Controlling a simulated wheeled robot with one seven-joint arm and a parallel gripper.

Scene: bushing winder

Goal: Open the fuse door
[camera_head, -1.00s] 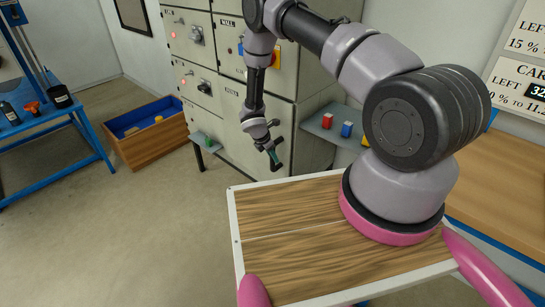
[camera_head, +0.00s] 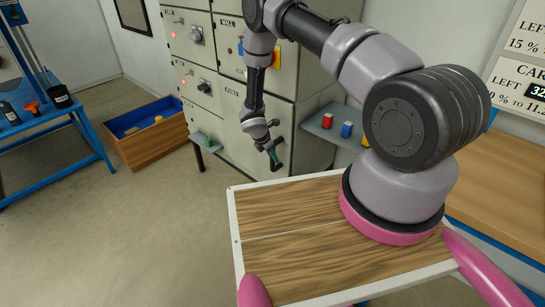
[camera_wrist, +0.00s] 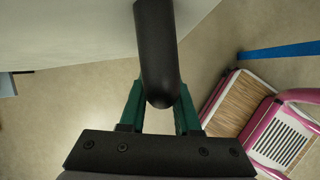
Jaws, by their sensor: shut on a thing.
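The fuse door (camera_head: 234,128) is the large pale lower panel of the grey cabinet. Its black handle (camera_wrist: 157,55) is a rounded bar in the wrist view. My gripper (camera_head: 274,158) is at the door's right side, low down, and pointing downward. In the wrist view its green fingers (camera_wrist: 158,108) lie on either side of the handle, shut on it. The pale door surface fills the upper left of the wrist view. My wrist and fingers hide most of the handle in the head view.
A small shelf with red, blue and yellow blocks (camera_head: 347,130) is right of the cabinet. A small ledge (camera_head: 205,141) holds a green item at its left. A wooden bin (camera_head: 152,135) and blue table (camera_head: 45,120) stand further left. Open floor lies in front.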

